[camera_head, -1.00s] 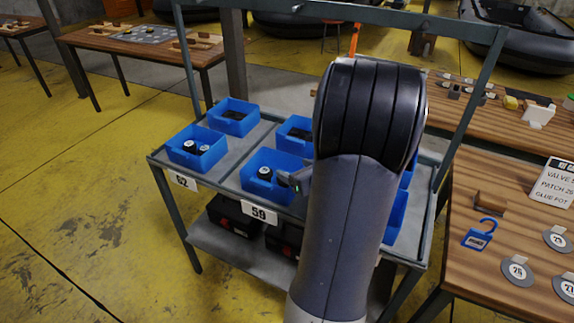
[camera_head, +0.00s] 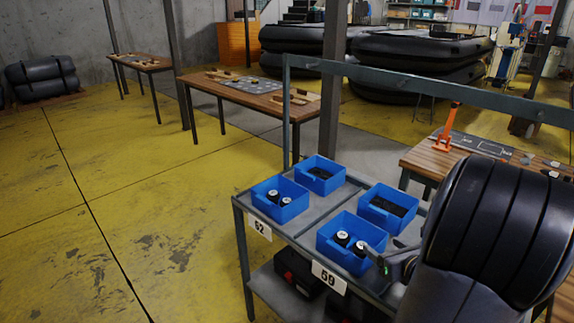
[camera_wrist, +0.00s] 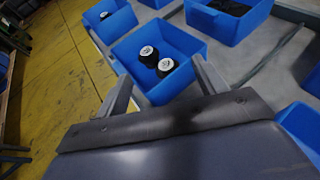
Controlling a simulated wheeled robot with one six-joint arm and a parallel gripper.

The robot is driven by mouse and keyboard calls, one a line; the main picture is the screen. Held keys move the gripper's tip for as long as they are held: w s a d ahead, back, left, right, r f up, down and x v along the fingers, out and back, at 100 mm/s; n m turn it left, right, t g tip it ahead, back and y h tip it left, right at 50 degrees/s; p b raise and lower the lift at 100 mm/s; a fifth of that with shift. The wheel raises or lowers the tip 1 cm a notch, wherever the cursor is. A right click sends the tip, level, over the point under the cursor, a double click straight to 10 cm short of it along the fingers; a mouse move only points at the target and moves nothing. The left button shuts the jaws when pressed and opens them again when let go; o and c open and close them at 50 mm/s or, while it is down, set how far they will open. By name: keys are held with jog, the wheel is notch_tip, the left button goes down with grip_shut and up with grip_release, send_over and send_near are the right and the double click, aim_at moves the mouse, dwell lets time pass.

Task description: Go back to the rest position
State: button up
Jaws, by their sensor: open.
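My gripper (camera_head: 388,264) is open and empty at the front right of a blue bin (camera_head: 334,248) behind the label 59 on a grey rack. Two black cylindrical parts (camera_head: 342,239) with white tops stand in that bin. In the wrist view my gripper (camera_wrist: 165,86) has its fingers spread, with the blue bin (camera_wrist: 176,87) and its two black parts (camera_wrist: 149,57) just beyond the tips. In the head view my dark arm fills the lower right and hides part of the rack.
Another blue bin (camera_head: 266,208) with two white-topped parts stands behind label 62. Two more blue bins (camera_head: 313,184) (camera_head: 379,217) hold dark parts behind. The rack's upper rail (camera_head: 420,82) crosses above. A wooden table (camera_head: 250,99) stands behind. The yellow floor at left is clear.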

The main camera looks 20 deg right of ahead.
aim_at(362, 244)
jog(key=x, duration=1.1)
jog(key=shift+s+a+f+b, duration=0.1)
jog(key=shift+f+b, duration=0.1)
jog(key=shift+b, duration=0.1)
jog(key=shift+f+b, duration=0.35)
jog(key=shift+b, duration=0.05)
jog(key=shift+f, duration=0.15)
jog(key=shift+r, duration=0.25)
